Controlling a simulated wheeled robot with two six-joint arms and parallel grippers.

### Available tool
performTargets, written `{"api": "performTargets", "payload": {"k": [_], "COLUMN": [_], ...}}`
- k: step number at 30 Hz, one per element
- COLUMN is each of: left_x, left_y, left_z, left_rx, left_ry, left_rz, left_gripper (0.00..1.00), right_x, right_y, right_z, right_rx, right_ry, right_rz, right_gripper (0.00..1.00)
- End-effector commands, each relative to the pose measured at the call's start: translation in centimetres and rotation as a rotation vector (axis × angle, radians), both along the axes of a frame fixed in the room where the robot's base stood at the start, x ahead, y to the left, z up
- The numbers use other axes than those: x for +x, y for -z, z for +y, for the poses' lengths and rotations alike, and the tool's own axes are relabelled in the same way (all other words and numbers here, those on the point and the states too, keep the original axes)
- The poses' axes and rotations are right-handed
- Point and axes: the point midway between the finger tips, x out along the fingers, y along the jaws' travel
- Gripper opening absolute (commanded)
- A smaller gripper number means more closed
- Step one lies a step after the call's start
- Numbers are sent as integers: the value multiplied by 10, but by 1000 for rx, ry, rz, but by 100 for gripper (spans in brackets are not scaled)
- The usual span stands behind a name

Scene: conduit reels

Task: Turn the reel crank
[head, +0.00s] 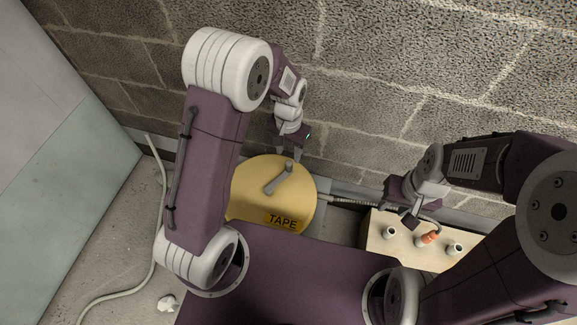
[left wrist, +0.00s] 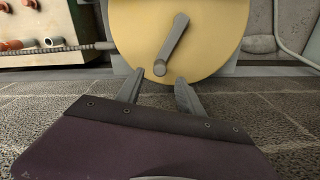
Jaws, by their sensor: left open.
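A yellow reel (head: 245,190) marked TAPE stands against the wall. Its grey crank (head: 277,181) lies across the reel's face, with a knob (head: 289,164) at its outer end. My left gripper (head: 290,154) is open and empty just beyond the knob. In the left wrist view, the crank (left wrist: 173,42) slants from the reel face (left wrist: 140,30) down to the knob (left wrist: 160,68). The knob is in front of the gap between the open fingertips (left wrist: 159,80); contact cannot be told. My right gripper (head: 400,214) hangs over the box at the right; its jaw state is unclear.
A beige box (head: 375,240) with several pale and orange fittings (head: 428,238) stands right of the reel. A flexible conduit (head: 345,201) runs between reel and box. A pale hose (head: 159,200) lies on the floor at the left. The block wall (head: 370,90) is close behind.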

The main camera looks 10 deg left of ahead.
Motion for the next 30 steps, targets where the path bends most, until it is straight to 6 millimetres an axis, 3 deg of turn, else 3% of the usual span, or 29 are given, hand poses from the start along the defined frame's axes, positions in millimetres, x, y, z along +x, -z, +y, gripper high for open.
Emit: {"api": "performTargets", "payload": {"k": [1, 3, 9, 20, 25, 30], "left_x": [-1, -1, -1, 0, 0, 0], "left_y": [19, 35, 68, 74, 74, 74], "left_z": [0, 0, 0, 0, 0, 0], "left_rx": [1, 1, 1, 0, 0, 0], "left_ry": [0, -1, -1, -1, -1, -1], "left_rz": [3, 3, 2, 0, 0, 0], "left_gripper": [45, 45, 45, 45, 3, 0], "right_x": [0, 0, 0, 0, 0, 0], "right_y": [13, 21, 38, 40, 40, 40], "right_z": [0, 0, 0, 0, 0, 0], "right_rx": [0, 0, 0, 0, 0, 0], "right_ry": [0, 0, 0, 0, 0, 0], "right_rz": [0, 0, 1, 1, 1, 0], "right_gripper": [36, 36, 36, 36, 36, 36]}}
